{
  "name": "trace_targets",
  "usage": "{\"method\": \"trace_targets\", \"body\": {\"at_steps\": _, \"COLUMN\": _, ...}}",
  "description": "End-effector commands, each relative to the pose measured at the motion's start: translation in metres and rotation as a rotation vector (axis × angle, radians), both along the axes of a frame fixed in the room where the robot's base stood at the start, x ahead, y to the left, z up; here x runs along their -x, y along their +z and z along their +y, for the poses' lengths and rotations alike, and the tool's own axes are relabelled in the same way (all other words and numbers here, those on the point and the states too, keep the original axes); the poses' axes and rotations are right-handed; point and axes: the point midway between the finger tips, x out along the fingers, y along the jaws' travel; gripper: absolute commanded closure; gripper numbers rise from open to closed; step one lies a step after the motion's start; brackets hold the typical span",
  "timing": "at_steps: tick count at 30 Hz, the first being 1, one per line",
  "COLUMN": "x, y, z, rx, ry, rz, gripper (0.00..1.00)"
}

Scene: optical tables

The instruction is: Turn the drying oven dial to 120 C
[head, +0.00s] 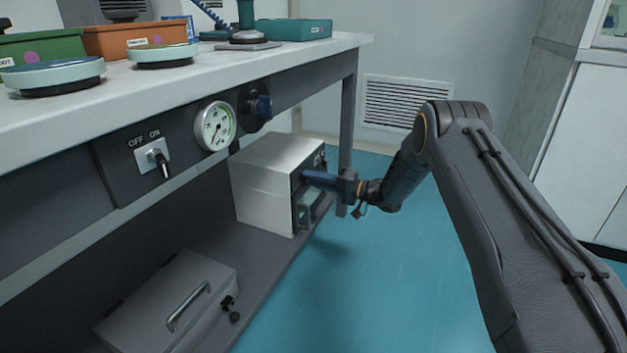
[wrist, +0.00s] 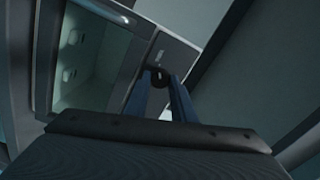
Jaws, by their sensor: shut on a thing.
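The drying oven (head: 272,180) is a pale metal box on the lower shelf under the bench, its dark front facing right in the head view. In the wrist view its front panel (wrist: 178,52) and glazed window (wrist: 88,60) show close up. My gripper (head: 306,176) reaches the front from the right. In the wrist view its two blue fingers (wrist: 161,80) are closed around a small dark round dial (wrist: 160,78) on the panel. The dial's scale and pointer cannot be read; the fingers cover part of it.
A grey lidded case (head: 170,305) lies on the lower shelf. The blue floor (head: 390,270) is clear.

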Motion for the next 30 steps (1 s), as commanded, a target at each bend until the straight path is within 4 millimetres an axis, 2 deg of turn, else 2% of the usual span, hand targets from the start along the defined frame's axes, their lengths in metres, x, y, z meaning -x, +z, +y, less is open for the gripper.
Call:
{"method": "trace_targets", "body": {"at_steps": 14, "x": 0.000, "y": 0.000, "z": 0.000, "rx": -0.005, "ry": -0.001, "rz": 0.016, "gripper": 0.99}}
{"method": "trace_targets", "body": {"at_steps": 15, "x": 0.000, "y": -0.001, "z": 0.000, "rx": -0.005, "ry": -0.001, "rz": 0.016, "gripper": 0.74}}
{"method": "trace_targets", "body": {"at_steps": 18, "x": 0.000, "y": 0.000, "z": 0.000, "rx": -0.005, "ry": -0.001, "rz": 0.015, "gripper": 0.58}}
{"method": "trace_targets", "body": {"at_steps": 26, "x": 0.000, "y": 0.000, "z": -0.002, "rx": -0.005, "ry": -0.001, "rz": 0.015, "gripper": 0.58}}
{"method": "trace_targets", "body": {"at_steps": 30, "x": 0.005, "y": 0.001, "z": -0.016, "rx": -0.005, "ry": -0.003, "rz": 0.015, "gripper": 0.58}}
